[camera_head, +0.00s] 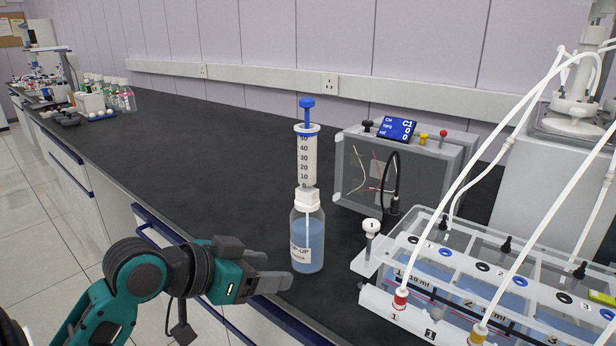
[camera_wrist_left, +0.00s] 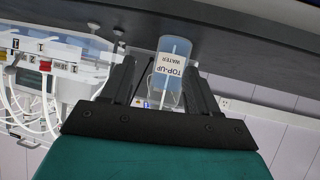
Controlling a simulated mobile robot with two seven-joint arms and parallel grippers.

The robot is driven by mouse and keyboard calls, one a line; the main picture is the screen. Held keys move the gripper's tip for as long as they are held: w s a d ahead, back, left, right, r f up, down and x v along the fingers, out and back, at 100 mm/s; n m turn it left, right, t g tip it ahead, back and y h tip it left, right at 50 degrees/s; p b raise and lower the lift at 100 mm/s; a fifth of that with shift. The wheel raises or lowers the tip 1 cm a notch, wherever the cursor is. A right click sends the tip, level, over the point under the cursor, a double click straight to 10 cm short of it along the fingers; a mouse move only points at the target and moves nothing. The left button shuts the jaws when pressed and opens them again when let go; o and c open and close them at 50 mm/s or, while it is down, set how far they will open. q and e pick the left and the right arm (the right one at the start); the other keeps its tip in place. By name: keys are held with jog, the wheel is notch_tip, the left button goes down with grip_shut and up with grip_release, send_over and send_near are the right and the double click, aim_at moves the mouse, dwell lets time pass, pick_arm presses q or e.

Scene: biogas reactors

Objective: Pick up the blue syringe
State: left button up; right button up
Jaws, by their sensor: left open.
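The blue syringe (camera_head: 307,155) has a clear graduated barrel with a blue rim and a blue plunger. It stands upright on the white cap of a bottle of blue liquid (camera_head: 307,240). The bottle's label reads "TOP-UP WATER" in the left wrist view (camera_wrist_left: 170,72). My left gripper (camera_head: 274,270) is open and empty, low beside the bottle on its left, well below the syringe. In the left wrist view the bottle shows upside down beyond and between the two fingers (camera_wrist_left: 160,80). I cannot make out the syringe there. My right gripper is not in view.
A clear-sided box with a blue display (camera_head: 397,129) stands behind and right of the bottle. A water bath with numbered ports and white tubes (camera_head: 490,280) fills the front right. The black bench (camera_head: 200,140) is clear to the left; several bottles (camera_head: 120,95) stand at its far end.

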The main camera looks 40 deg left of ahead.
pick_arm(q)
notch_tip(320, 180, up, 10)
jog(key=a+t+h, duration=0.1)
jog(key=a+t, duration=0.2)
jog(key=m+t+h, duration=0.1)
jog(key=t, duration=0.1)
send_near(299, 141)
jog(key=p+x, duration=0.1)
jog(key=x, duration=0.5)
jog(key=shift+d, duration=0.2)
jog(key=shift+p+x, duration=0.4)
jog(key=shift+x, duration=2.3)
jog(key=shift+a, duration=0.15)
jog(key=c, duration=1)
